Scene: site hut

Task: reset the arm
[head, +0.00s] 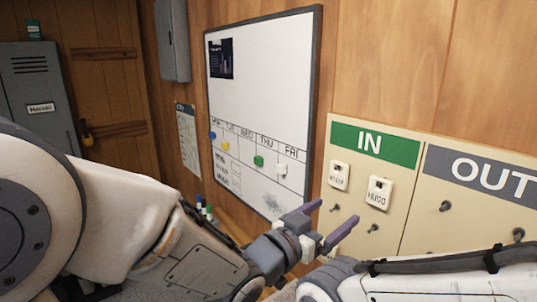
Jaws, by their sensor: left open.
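My left arm reaches in from the left across the lower part of the head view. My left gripper (334,213) is at its end, with two purple-grey fingers spread apart and nothing seen between them. My right arm (440,283) comes in from the right along the bottom edge. Its gripper does not show.
A whiteboard (262,95) with coloured magnets hangs on the wooden wall. A board with a green IN panel (375,143) and a grey OUT panel (485,173) holds tags on pegs. A grey locker (35,90) and a wooden door (100,70) stand at the left.

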